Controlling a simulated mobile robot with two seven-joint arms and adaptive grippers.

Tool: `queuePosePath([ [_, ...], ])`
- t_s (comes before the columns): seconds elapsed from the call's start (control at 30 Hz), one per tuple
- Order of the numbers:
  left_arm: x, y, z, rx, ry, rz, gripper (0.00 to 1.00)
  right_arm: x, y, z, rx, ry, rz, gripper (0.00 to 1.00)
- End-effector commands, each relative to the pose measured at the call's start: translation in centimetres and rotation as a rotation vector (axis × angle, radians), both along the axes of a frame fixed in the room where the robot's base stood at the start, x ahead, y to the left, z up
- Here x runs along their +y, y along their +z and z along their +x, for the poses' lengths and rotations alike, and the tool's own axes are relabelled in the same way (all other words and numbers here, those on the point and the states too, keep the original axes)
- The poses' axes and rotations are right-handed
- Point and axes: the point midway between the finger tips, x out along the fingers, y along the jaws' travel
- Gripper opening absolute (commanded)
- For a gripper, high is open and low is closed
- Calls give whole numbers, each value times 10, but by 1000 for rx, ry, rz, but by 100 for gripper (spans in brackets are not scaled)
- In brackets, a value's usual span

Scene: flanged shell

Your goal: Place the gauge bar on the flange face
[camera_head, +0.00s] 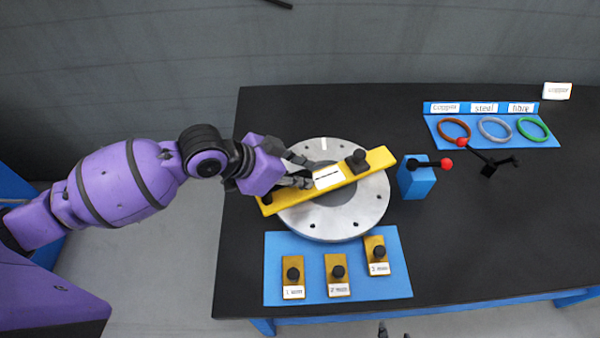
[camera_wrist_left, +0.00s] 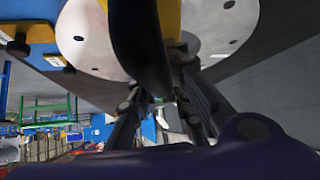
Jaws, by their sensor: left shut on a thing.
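The yellow gauge bar (camera_head: 374,164) has black knobs and a white label. It lies slantwise across the round grey flange face (camera_head: 362,215) in the head view. I cannot tell whether it touches the flange or is held just above it. My left gripper (camera_head: 304,178) comes in from the left and is shut on the bar near its middle. In the left wrist view, the yellow bar (camera_wrist_left: 170,18) is partly hidden by a dark part in front, with the flange (camera_wrist_left: 228,28) behind it. At the bottom edge of the head view, only small dark tips show, possibly of my right gripper.
A blue mat (camera_head: 273,280) with three labelled yellow blocks lies in front of the flange. A blue block (camera_head: 416,181) with a red-tipped lever stands close right. A blue tray (camera_head: 549,142) with three rings is at the back right. The table's right front (camera_head: 500,240) is clear.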

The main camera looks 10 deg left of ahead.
Motion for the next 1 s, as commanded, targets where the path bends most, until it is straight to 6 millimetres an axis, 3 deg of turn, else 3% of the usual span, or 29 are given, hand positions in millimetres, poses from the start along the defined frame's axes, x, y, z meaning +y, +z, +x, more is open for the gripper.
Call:
queuePosePath([
  [0.37,-1,-5,1,-4,-1,-5,0,0,-3,-3,7,1,1,40],
  [0.4,-1,-4,1,-5,-1,-4,24,0,-3,-3,6,0,1,40],
  [0.53,-1,-5,1,-3,-1,-4,41,1,-3,-2,5,-4,3,40],
  [0.83,1,-8,-1,4,1,2,41,0,-3,-3,6,-9,4,40],
  [1.0,10,2,-6,2,1,2,41,0,-3,-3,6,-7,2,40],
])
